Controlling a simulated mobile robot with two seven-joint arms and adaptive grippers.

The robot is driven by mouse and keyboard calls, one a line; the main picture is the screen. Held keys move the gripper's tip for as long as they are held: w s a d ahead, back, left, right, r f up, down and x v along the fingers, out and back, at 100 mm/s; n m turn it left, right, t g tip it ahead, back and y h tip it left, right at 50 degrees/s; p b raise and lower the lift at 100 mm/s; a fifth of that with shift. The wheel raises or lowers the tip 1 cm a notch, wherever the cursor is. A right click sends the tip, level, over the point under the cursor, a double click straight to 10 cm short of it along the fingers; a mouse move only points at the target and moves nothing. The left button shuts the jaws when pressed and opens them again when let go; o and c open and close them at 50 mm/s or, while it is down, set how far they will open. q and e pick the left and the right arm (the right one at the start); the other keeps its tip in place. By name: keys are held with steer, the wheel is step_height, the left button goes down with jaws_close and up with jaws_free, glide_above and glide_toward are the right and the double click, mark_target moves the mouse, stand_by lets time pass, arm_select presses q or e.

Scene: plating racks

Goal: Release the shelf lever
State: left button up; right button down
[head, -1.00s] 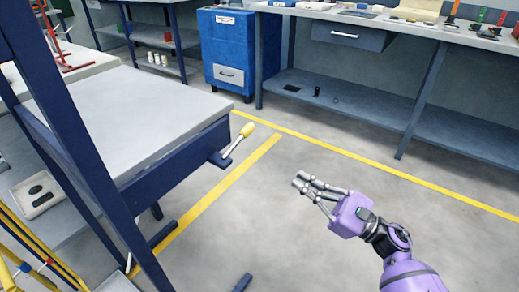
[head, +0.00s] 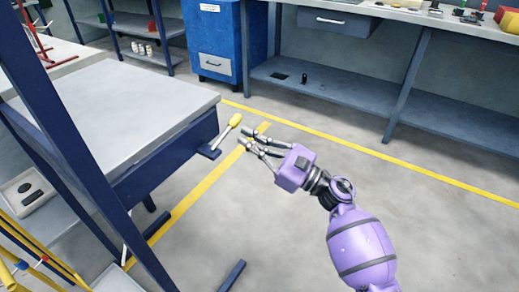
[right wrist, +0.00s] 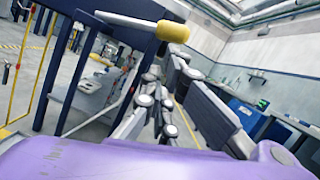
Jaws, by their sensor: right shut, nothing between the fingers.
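The shelf lever (head: 225,132) is a pale metal rod with a yellow knob. It sticks up and out from a dark blue bracket at the front right corner of the shelf unit (head: 130,110). My right gripper (head: 244,138) is shut and empty, with its fingertips close to the right of the lever, just below the knob. In the right wrist view the yellow lever knob (right wrist: 172,31) shows beyond the fingertips. I cannot tell whether they touch it. My left gripper is not in view.
A dark blue upright (head: 85,165) stands at the left. A blue cabinet (head: 210,40) and a long workbench (head: 400,14) with a lower shelf stand at the back. The grey floor with yellow lines is open around my right arm.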

steer(key=shift+a+r, duration=0.1)
steer(key=shift+r, duration=0.1)
stand_by(0.4)
steer(key=shift+w+r+n+g+b, duration=0.15)
steer(key=shift+r+n+g+b, duration=0.25)
steer(key=shift+n+b, duration=0.35)
steer(key=shift+r+n, duration=0.1)
steer(key=shift+n, duration=0.15)
